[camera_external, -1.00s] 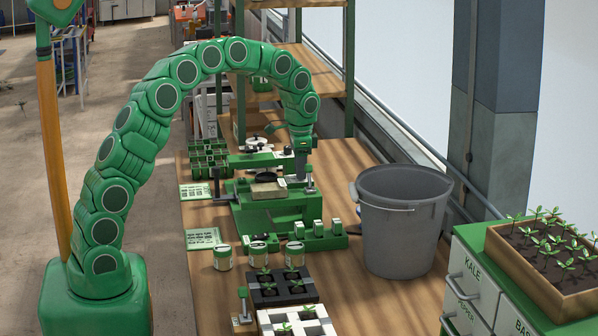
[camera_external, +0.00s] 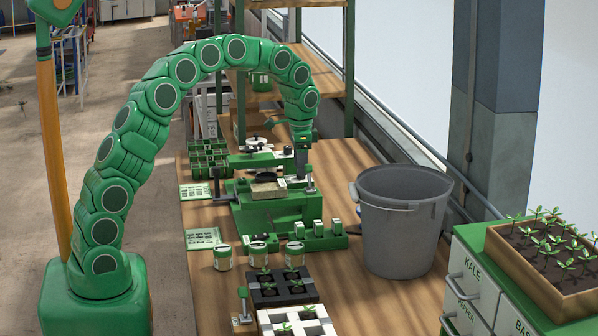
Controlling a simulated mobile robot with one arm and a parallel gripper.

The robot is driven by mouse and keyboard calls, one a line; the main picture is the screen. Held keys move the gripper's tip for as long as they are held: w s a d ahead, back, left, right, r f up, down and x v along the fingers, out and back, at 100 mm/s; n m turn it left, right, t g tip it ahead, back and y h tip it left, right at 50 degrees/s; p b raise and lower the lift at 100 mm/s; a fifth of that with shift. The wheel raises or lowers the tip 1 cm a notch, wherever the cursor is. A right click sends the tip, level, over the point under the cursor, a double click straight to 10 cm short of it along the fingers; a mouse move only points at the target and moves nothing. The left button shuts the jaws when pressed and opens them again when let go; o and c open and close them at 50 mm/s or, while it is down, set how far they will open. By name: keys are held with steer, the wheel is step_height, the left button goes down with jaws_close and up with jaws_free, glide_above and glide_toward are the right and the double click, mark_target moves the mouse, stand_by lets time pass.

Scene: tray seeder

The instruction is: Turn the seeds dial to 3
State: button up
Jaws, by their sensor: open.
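The green tray seeder (camera_external: 275,214) stands on the wooden bench. A round white dial-like part (camera_external: 255,143) with dark marks sits on its far upper side, but its label and numbers are too small to read, so I cannot tell whether it is the seeds dial or its setting. My gripper (camera_external: 301,176) points down at the right side of the seeder, close to a green-topped lever. The fingers are small here and partly merge with the machine. They are open and I see nothing held between them. I cannot tell whether they touch the machine.
A grey bucket (camera_external: 402,222) stands to the right of the seeder. Several seed jars (camera_external: 222,257), a black seedling tray (camera_external: 283,288) and a white one (camera_external: 297,322) are in front.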

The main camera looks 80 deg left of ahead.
step_height(320, 180, up, 6)
steer(key=shift+f, duration=0.1)
steer(key=shift+r, duration=0.25)
steer(key=shift+d, duration=0.1)
steer(key=s+d+r, duration=0.3)
steer(key=s+d, duration=0.3)
steer(key=d, duration=0.5)
steer(key=s+d+r, duration=0.3)
steer(key=s+d, duration=0.4)
steer(key=d, duration=0.5)
steer(key=s+d+f, duration=0.1)
steer(key=s+d, duration=0.3)
steer(key=s, duration=0.5)
steer(key=s+d+f+g, duration=0.1)
steer(key=s+d, duration=0.3)
steer(key=s, duration=0.5)
steer(key=s+d+f, duration=0.2)
steer(key=s+d, duration=0.1)
steer(key=s, duration=0.7)
steer(key=shift+d+n+g, duration=0.4)
